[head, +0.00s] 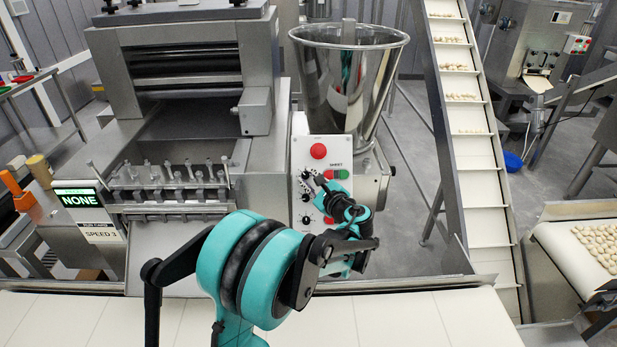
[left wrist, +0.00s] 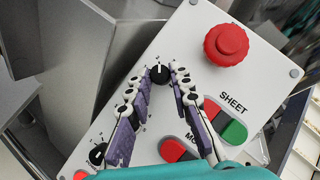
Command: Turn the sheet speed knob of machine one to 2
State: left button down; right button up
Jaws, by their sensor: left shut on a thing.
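The machine's white control panel (head: 298,150) carries a red mushroom button, red and green buttons under the label SHEET, and a column of black knobs. My left gripper (head: 314,182) reaches the panel at the top knob, level with the SHEET buttons. In the left wrist view this sheet speed knob (left wrist: 159,74) sits between the fingertips, and the gripper (left wrist: 160,80) is shut on it. The knob's white mark points up in that picture; its scale numbers are too small to read. Another knob (left wrist: 97,154) lies lower left, clear of the fingers. My right gripper is not in view.
A screen (head: 78,200) reads NONE, and a card (head: 102,235) below reads SPEED 3. A steel hopper (head: 350,80) stands behind the panel. A pale belt (head: 420,320) runs across the front. An inclined conveyor (head: 480,190) rises at the right. The red mushroom button (left wrist: 226,42) is near my fingers.

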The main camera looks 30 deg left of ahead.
pick_arm(q)
jog(key=shift+w+r+n+g+p, duration=0.15)
jog(key=shift+n+g+p, duration=0.45)
jog(key=shift+n, duration=0.7)
jog(key=c, duration=1.3)
grip_release()
jog(key=shift+c, duration=0.2)
jog(key=v, duration=1.2)
jog(key=shift+r, duration=0.2)
jog(key=shift+g, duration=0.3)
